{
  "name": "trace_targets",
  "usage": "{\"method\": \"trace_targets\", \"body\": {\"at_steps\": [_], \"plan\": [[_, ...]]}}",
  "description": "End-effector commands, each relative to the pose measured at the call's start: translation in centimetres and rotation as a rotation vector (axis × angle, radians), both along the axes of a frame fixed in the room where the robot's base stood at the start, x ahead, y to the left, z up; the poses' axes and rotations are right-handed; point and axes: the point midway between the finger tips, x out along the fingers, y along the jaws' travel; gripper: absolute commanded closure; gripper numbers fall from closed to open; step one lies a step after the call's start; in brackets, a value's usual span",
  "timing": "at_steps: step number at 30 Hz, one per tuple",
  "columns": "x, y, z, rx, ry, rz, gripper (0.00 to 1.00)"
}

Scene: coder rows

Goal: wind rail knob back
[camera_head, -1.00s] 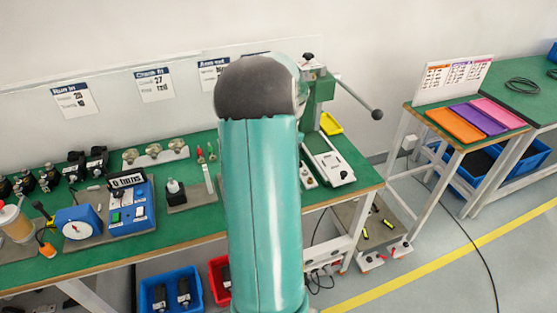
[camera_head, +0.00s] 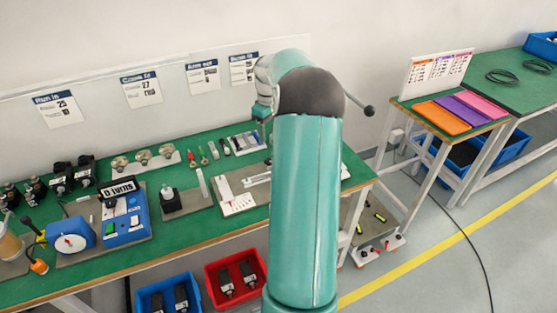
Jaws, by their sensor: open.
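A white rail-like fixture (camera_head: 236,198) with marks on its face lies on the green bench, left of my arm. A narrow light strip (camera_head: 258,180) runs from it towards my arm, which hides what lies beyond. I cannot make out the rail knob for sure. A blue box (camera_head: 124,216) further left has a display reading "0 turns". My gripper (camera_head: 262,112) is only partly in view, hanging at the left of my bent arm above the back of the bench. It looks open and empty, but its fingers are hard to make out. It is apart from the rail-like fixture.
A lever with a black ball (camera_head: 369,110) sticks out right of my arm. A blue dial unit (camera_head: 71,238) stands at the left. Red (camera_head: 236,280) and blue (camera_head: 168,296) bins sit below the bench's front. A side table (camera_head: 455,112) holds coloured trays.

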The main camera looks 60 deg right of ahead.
Motion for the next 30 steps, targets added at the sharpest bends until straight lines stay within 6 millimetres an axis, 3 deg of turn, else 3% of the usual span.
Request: {"method": "trace_targets", "body": {"at_steps": [7, 21, 30], "plan": [[0.7, 0.3, -1.5, -0.004, -0.002, 0.034, 0.45], [0.6, 0.4, -10.5, -0.001, -0.002, 0.03, 0.45], [0.5, 0.2, -13.6, -0.004, -0.003, 0.026, 0.45]]}}
